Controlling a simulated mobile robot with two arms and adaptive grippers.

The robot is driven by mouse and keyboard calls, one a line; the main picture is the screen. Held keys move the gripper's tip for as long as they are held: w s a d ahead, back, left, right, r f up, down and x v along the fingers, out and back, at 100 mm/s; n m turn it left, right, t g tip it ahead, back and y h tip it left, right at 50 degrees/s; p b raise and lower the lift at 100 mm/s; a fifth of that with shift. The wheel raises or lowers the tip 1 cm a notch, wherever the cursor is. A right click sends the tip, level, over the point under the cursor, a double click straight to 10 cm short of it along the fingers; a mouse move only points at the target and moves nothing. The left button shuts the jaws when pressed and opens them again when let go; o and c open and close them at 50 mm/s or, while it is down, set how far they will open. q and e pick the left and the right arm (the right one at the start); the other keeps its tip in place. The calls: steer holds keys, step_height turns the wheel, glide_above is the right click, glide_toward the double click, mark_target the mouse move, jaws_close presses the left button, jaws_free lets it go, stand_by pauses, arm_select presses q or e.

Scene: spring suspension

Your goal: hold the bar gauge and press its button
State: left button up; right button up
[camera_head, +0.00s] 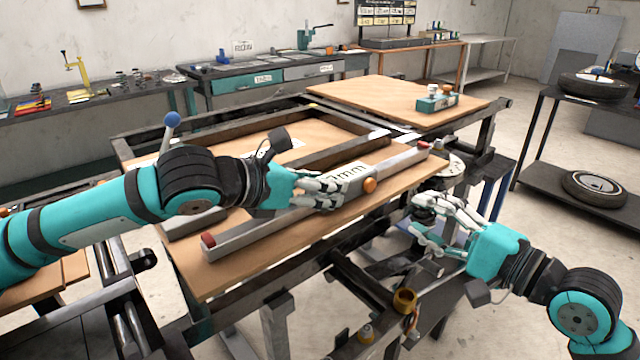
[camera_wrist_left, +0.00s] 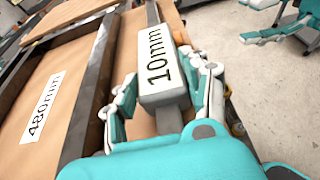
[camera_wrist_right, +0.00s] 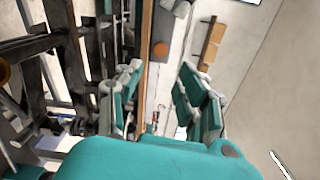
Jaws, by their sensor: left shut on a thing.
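The bar gauge (camera_head: 265,229) is a long grey bar with red end caps and a thicker middle block. Its orange button (camera_head: 370,185) is on the block's near side and also shows in the right wrist view (camera_wrist_right: 161,48). My left gripper (camera_head: 325,192) is shut around the middle block. In the left wrist view, the block's label (camera_wrist_left: 160,57) reads 10mm between the fingers. My right gripper (camera_head: 430,225) is open and empty, beyond the board's near right edge, apart from the gauge. In the right wrist view its fingers (camera_wrist_right: 160,90) are spread, with the button ahead between them.
A 480mm label (camera_wrist_left: 45,107) lies on the board. A teal holder (camera_head: 436,103) stands on the far board. A brass-coloured ring (camera_head: 404,300) sits below my right gripper. Wheels rest on the right shelf.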

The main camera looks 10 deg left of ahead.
stand_by(0.3)
steer(key=shift+c, duration=1)
steer(key=shift+d+r+n, duration=0.3)
steer(key=shift+d, duration=0.05)
steer(key=shift+c, duration=1.1)
steer(key=d, duration=0.1)
steer(key=d+r+n+g+h, duration=0.1)
steer(key=s+d+g, duration=0.1)
steer(key=shift+s+d+r+n+h, duration=0.1)
steer(key=shift+d+r+n+h, duration=0.2)
steer(key=shift+r+h, duration=0.1)
jaws_close()
steer(key=shift+s+d+r, duration=0.2)
steer(key=shift+s+d, duration=0.05)
steer(key=shift+d, duration=0.1)
